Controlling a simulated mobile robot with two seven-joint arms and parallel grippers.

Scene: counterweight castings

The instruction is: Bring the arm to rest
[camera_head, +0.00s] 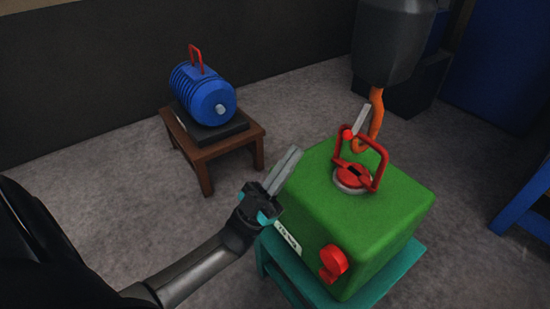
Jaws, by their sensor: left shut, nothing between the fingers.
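My left arm comes in from the lower left. Its gripper (284,172) is shut and empty, with the fingers pointing up and to the right. In the picture it overlaps the left edge of a green casting (390,215), and I cannot tell whether they touch. The casting stands on a teal stand (415,258) and has a red lifting handle (378,158) on top and a red knob (334,263) on its front. An orange hook (376,112) hangs at the handle from a dark grey hoist body (392,40). My right gripper is not in view.
A blue motor (203,95) with a red handle sits on a black base on a small wooden table (205,155) at the back left. A blue frame (525,205) stands at the right edge. Grey floor (110,160) is clear between the left wall and the tables.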

